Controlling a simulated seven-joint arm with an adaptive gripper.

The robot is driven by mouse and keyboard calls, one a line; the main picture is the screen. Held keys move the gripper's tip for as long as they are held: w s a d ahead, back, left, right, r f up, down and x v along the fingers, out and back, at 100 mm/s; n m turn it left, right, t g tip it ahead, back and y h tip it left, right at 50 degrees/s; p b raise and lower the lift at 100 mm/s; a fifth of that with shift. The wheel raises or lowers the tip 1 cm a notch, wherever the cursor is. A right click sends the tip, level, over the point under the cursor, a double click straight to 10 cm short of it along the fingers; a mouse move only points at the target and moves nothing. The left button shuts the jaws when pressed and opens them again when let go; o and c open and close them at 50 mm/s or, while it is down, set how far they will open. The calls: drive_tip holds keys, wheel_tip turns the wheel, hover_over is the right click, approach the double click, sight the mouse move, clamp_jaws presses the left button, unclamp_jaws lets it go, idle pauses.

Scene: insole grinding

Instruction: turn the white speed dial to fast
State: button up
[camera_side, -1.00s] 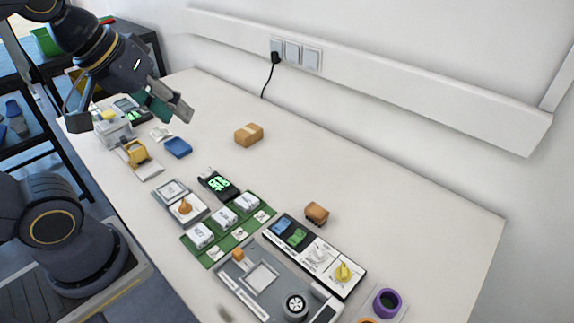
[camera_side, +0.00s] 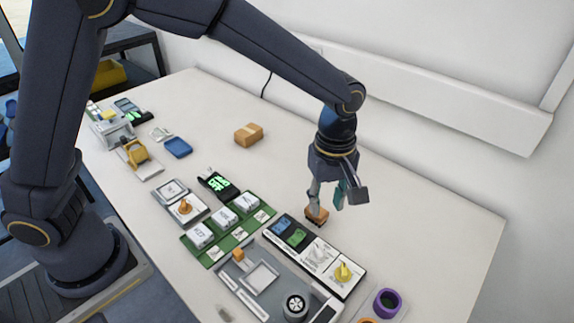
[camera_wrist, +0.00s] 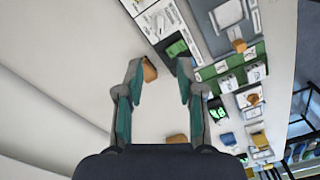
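The white speed dial (camera_side: 318,254) sits on a white-faced control panel (camera_side: 303,278), between two switches, one blue (camera_side: 282,226) and one green (camera_side: 297,237), and a yellow dial (camera_side: 344,271). Its markings are too small to read. My gripper (camera_side: 328,200) points down above the table, behind the panel and apart from the dial. In the wrist view my gripper (camera_wrist: 160,68) is open, with nothing held between its fingers. The panel (camera_wrist: 164,22) shows there beyond the fingertips, near the top edge.
A small brown-orange block (camera_side: 317,218) stands on the table by my fingertips; I cannot tell if they touch. A grey fixture (camera_side: 242,288) and a green tray (camera_side: 215,252) lie beside the panel. A purple ring (camera_side: 387,303) is at the right. The table behind the panel is mostly clear.

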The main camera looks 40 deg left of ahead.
sight(319, 251)
wheel_tip(319, 251, down, 16)
drive_tip(key=shift+f, duration=0.2)
drive_tip(key=shift+c, duration=0.4)
clamp_jaws()
